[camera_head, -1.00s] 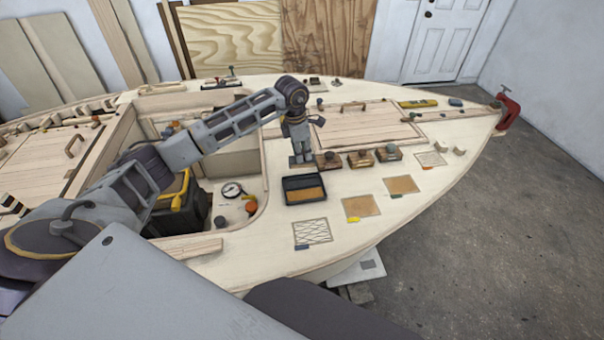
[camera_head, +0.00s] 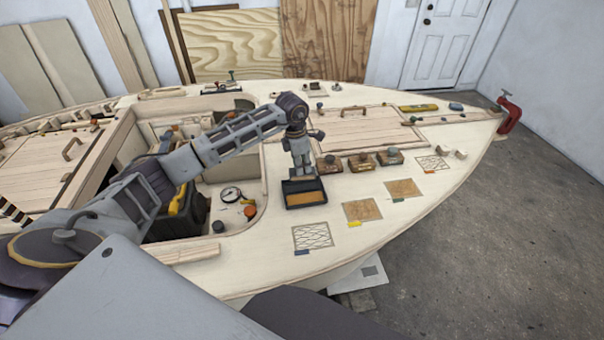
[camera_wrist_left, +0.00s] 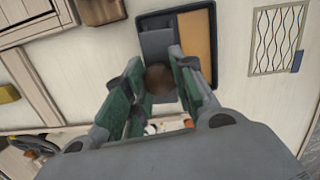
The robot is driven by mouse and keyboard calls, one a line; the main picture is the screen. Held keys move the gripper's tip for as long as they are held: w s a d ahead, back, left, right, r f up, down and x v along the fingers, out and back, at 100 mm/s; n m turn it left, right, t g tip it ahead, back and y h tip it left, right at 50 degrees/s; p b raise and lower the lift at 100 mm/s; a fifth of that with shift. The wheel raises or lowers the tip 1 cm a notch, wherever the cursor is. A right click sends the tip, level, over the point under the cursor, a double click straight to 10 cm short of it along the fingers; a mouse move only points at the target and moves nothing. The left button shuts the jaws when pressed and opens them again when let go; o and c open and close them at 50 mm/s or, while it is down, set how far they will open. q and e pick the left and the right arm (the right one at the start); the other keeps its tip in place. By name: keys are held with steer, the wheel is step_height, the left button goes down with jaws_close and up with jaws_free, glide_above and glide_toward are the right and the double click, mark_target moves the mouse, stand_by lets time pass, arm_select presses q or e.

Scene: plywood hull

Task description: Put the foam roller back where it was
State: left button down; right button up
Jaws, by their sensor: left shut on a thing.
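My left gripper (camera_head: 303,172) is over the dark tray (camera_head: 306,206) on the pale deck, pointing down. In the left wrist view its green-padded fingers (camera_wrist_left: 160,85) are closed around a round brown end, probably the handle of the foam roller (camera_wrist_left: 160,78). The rest of the roller is hidden below or behind the fingers. The tray (camera_wrist_left: 142,22) also shows in that view, with a grey part on the left and a tan part on the right. I cannot tell whether the roller touches the tray. My right gripper is not in view.
Three small blocks with knobs (camera_head: 361,162) stand right of the tray. A meshed panel (camera_head: 312,236) and two tan panels (camera_head: 362,210) lie on the deck nearby. A gauge (camera_head: 231,194) and an orange knob (camera_head: 250,211) are on the left. The deck's front right is open.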

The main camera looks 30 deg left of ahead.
arm_select(q)
step_height(320, 180, down, 3)
steer(key=shift+b, duration=0.7)
steer(key=shift+s+f+b, duration=0.2)
steer(key=shift+f+b, duration=0.1)
steer(key=shift+f, duration=0.25)
steer(key=c, duration=1.6)
jaws_free()
steer(key=shift+f, duration=0.1)
steer(key=shift+c, duration=0.2)
steer(key=o, duration=0.5)
steer(key=shift+w, duration=0.1)
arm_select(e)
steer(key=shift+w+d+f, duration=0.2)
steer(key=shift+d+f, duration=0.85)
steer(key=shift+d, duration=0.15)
